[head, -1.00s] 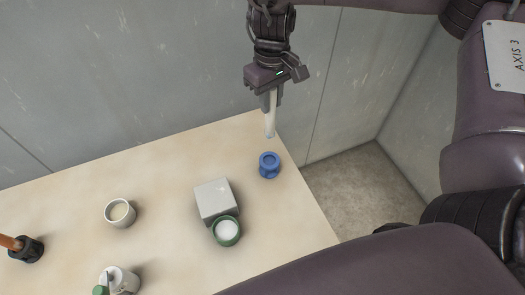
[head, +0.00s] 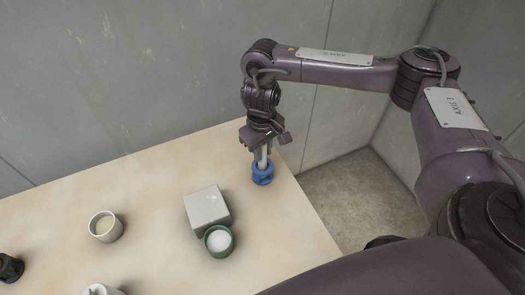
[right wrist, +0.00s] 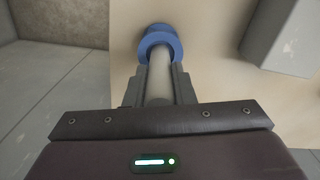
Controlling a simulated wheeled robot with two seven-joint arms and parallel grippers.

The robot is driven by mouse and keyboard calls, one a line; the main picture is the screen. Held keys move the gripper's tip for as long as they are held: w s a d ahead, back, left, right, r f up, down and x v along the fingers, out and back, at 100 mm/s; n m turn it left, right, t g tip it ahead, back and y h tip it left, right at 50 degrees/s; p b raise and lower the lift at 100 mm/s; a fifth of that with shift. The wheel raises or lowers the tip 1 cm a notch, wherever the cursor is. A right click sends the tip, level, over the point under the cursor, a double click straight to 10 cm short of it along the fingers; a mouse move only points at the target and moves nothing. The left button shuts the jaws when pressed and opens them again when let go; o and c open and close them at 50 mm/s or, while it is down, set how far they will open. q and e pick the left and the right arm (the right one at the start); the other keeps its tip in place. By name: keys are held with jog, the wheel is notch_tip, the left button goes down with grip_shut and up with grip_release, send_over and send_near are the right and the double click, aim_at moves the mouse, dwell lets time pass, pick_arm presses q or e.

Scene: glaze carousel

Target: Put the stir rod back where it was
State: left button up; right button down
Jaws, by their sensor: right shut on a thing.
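The stir rod (head: 263,158) is a pale, whitish stick held upright in my right gripper (head: 262,153), which is shut on it. Its lower end is at the blue round holder (head: 262,175) near the table's right edge. In the right wrist view the rod (right wrist: 159,76) runs between the fingers to the blue holder (right wrist: 159,40), and its far end appears inside the holder's opening. How deep it sits is hidden. My left gripper is not in view.
A grey block (head: 206,206) stands left of the holder, with a green-rimmed cup (head: 218,241) of white stuff by it. A cream cup (head: 105,227) is further left. A dark holder (head: 9,267) and a white container (head: 102,290) are cut off by the frame. The table (head: 150,180) is clear behind the block.

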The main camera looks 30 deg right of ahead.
dwell(0.3)
jog(key=c, duration=1.2)
grip_release()
jog(key=shift+f, duration=0.1)
jog(key=shift+c, duration=0.2)
notch_tip(320, 180, up, 12)
jog(key=p, duration=0.2)
jog(key=shift+w+p, duration=0.1)
jog(key=shift+p, duration=0.3)
